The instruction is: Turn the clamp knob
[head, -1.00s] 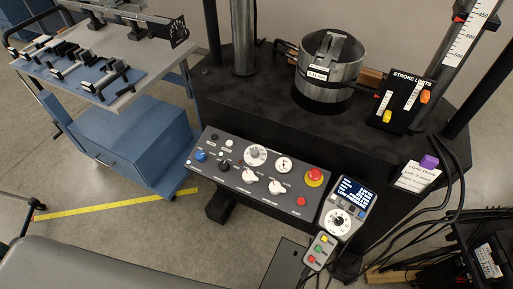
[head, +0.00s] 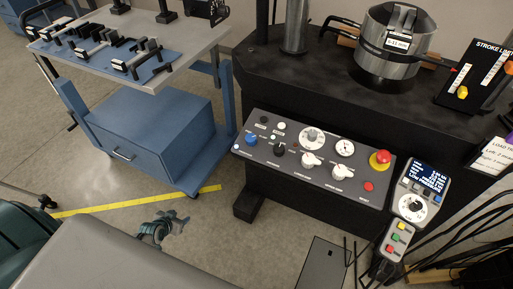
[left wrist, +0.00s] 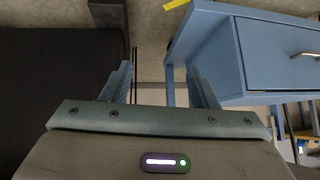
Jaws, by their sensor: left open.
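The control panel (head: 310,185) is on the front of the black machine frame in the head view. It carries several knobs: a black knob (head: 279,149), a white knob (head: 311,159), another white knob (head: 341,171) and a round dial (head: 312,136). The labels are too small to read, so I cannot tell which is the clamp knob. My left gripper (head: 158,230) is low over the floor, left of and well apart from the panel. In the left wrist view my left gripper (left wrist: 162,85) is open and empty. My right gripper is not in view.
A red emergency button (head: 380,158) and a handheld pendant (head: 418,190) are at the panel's right. A blue cart (head: 155,130) with tools on top stands left. Cables hang at the lower right. Floor is clear between cart and panel.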

